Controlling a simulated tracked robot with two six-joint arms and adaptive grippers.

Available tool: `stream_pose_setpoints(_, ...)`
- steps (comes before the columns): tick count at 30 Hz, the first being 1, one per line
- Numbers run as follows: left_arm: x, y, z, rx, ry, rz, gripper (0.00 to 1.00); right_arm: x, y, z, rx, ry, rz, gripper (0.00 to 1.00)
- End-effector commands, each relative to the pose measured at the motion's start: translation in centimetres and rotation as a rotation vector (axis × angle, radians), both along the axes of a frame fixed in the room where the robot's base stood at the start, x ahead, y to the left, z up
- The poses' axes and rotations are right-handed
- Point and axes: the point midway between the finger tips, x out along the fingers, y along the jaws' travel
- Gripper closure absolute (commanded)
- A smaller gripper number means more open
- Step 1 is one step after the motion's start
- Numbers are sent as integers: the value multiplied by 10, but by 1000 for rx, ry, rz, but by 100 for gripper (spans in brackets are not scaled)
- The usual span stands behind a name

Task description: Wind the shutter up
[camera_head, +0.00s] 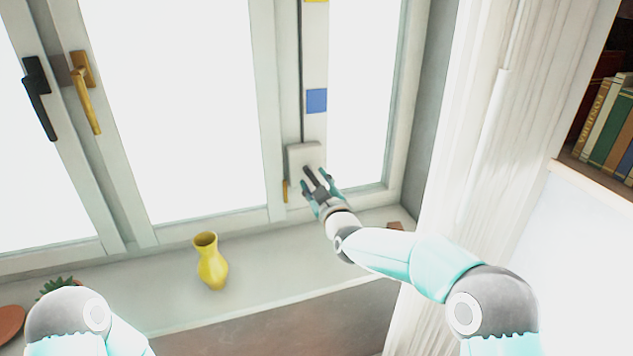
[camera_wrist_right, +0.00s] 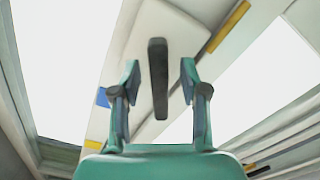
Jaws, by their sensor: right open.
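A white box (camera_head: 301,153) is fixed low on the window post, with a dark cord or strap (camera_head: 301,70) running up from it. A dark bar-shaped handle (camera_head: 310,175) sticks out of the box; it also shows in the right wrist view (camera_wrist_right: 158,75). My right gripper (camera_head: 319,184) is open at the handle. In the right wrist view the bar lies between the two fingers, with a gap on each side. No shutter can be made out across the bright panes. My left gripper is out of view; only part of my left arm shows at the bottom left.
A yellow vase (camera_head: 211,262) stands on the window sill (camera_head: 270,272), left of my right arm. A plant (camera_head: 57,285) is at the far left. A white curtain (camera_head: 470,150) and a bookshelf (camera_head: 605,190) are at the right. Window handles (camera_head: 86,95) stick out at the upper left.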

Motion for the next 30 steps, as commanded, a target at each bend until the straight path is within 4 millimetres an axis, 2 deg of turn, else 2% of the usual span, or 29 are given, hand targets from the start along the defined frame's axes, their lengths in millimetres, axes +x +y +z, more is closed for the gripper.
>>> stream_pose_setpoints(3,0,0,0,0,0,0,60,0,0,0,0,0,0,56)
stream_pose_setpoints(11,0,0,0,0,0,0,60,0,1,0,0,0,1,99)
stream_pose_setpoints(22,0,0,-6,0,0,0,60,0,0,-1,22,6,0,100)
stream_pose_setpoints(30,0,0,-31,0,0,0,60,0,1,-5,137,41,0,100)
